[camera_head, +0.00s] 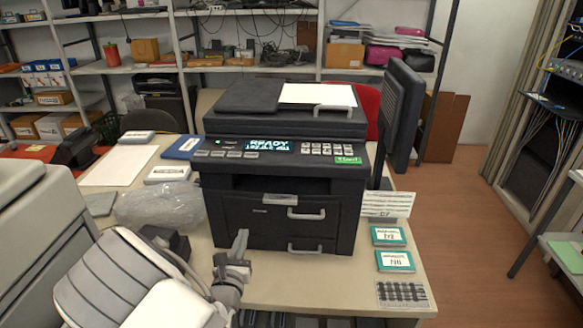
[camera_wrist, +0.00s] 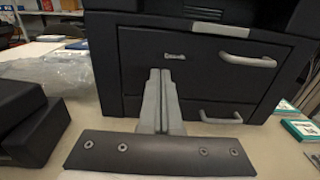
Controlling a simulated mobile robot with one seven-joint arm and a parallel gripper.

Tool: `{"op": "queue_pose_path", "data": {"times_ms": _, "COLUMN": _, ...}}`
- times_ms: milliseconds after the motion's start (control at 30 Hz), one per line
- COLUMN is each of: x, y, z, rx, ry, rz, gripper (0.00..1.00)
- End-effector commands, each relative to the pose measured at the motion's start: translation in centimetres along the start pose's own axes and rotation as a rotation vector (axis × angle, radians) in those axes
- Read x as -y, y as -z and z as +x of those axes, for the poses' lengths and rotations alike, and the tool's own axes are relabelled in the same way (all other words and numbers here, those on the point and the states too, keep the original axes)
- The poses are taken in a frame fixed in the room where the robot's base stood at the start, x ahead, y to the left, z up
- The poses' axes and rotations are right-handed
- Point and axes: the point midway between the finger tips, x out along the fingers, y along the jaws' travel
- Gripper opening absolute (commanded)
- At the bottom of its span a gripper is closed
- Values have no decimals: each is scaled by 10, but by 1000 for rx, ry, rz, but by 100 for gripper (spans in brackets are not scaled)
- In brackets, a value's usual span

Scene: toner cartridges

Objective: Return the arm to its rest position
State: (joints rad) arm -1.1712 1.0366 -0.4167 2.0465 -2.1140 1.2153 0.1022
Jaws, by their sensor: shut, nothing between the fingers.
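My gripper (camera_head: 242,240) is in front of the lower left part of the black printer (camera_head: 280,222) in the head view. In the wrist view my gripper (camera_wrist: 160,75) has its two grey fingers together with nothing between them, pointing at the printer front (camera_wrist: 205,65). Whether the fingertips touch the printer I cannot tell. My arm reaches in from the bottom left of the head view. The printer's front doors look closed, and its display (camera_head: 267,145) reads READY.
A clear plastic bag (camera_head: 160,205) lies left of the printer. Two teal-edged boxes (camera_head: 388,236) (camera_head: 395,261) and a dark grid-like item (camera_head: 404,294) lie at the table's right. A monitor (camera_head: 400,110) stands right of the printer. The table front (camera_head: 310,285) is clear.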

Motion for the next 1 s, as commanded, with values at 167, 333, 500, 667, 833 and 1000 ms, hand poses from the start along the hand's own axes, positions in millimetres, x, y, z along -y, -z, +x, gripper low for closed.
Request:
{"op": "queue_pose_path", "data": {"times_ms": 167, "x": 0, "y": 0, "z": -9, "rx": 0, "ry": 0, "rz": -1, "gripper": 0}}
{"op": "queue_pose_path", "data": {"times_ms": 333, "x": 0, "y": 0, "z": -9, "rx": 1, "ry": 0, "rz": -1, "gripper": 0}}
{"op": "queue_pose_path", "data": {"times_ms": 500, "x": 6, "y": -6, "z": -7, "rx": 1, "ry": 25, "rz": 17, "gripper": 0}}
{"op": "queue_pose_path", "data": {"times_ms": 667, "x": 51, "y": -36, "z": 4, "rx": -5, "ry": 193, "rz": 133, "gripper": 0}}
{"op": "queue_pose_path", "data": {"times_ms": 833, "x": 131, "y": -79, "z": 5, "rx": -21, "ry": 487, "rz": 348, "gripper": 0}}
{"op": "queue_pose_path", "data": {"times_ms": 1000, "x": 203, "y": -110, "z": -14, "rx": -39, "ry": 766, "rz": 579, "gripper": 0}}
